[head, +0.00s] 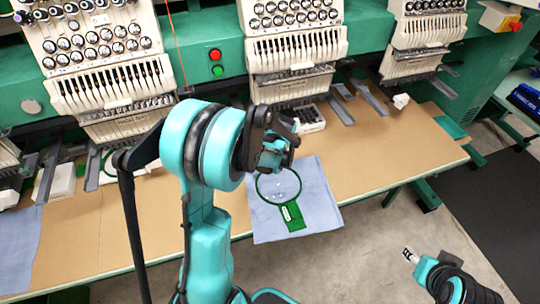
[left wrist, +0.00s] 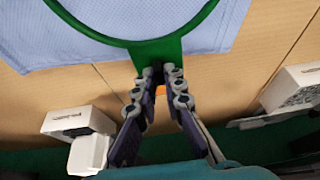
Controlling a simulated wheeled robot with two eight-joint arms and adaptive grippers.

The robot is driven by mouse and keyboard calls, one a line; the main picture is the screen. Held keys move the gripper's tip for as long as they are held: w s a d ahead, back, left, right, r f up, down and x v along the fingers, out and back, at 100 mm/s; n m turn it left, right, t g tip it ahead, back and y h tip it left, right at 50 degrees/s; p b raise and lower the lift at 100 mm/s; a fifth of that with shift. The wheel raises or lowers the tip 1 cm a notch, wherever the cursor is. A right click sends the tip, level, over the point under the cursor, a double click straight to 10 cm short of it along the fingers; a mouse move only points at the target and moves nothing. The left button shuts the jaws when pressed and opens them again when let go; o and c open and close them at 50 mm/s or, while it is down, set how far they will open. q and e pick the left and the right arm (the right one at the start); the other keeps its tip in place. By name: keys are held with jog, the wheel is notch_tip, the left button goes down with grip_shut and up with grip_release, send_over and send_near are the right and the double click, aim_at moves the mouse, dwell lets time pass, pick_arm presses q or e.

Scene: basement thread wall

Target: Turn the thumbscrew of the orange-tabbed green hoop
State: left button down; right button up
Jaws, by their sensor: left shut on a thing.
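A green hoop (head: 258,194) lies on a light blue cloth (head: 325,200) on the brown worktable, with a green handle plate (head: 296,222) bearing a white label on its near side. In the left wrist view the hoop's rim (left wrist: 150,48) crosses the top. My left gripper (head: 273,157) is at the hoop's far edge. Its fingertips (left wrist: 163,72) are shut at the rim, where the hoop's clamp sits. A bit of orange (left wrist: 160,90) shows between the fingers. The thumbscrew is hidden by the fingers. My right gripper (head: 411,256) is low at the right, over the floor, away from the table and small.
Embroidery machine heads (head: 295,50) stand behind the table, with grey arms reaching over it. White boxes (left wrist: 78,120) (left wrist: 292,88) flank my left gripper in the wrist view. Another blue cloth (head: 20,245) lies at the left. The tabletop (head: 400,150) right of the hoop is clear.

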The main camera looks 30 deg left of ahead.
dwell(0.3)
pick_arm(q)
jog(key=c, duration=1.6)
grip_release()
jog(key=shift+r, duration=0.1)
jog(key=v, duration=1.2)
jog(key=shift+s, duration=0.1)
jog(key=s+d+r+m+t+h, duration=0.2)
jog(key=s+d+m, duration=0.8)
jog(key=s, duration=0.5)
jog(key=d+t+h, duration=0.1)
jog(key=d+t, duration=0.1)
jog(key=shift+d+r, duration=0.25)
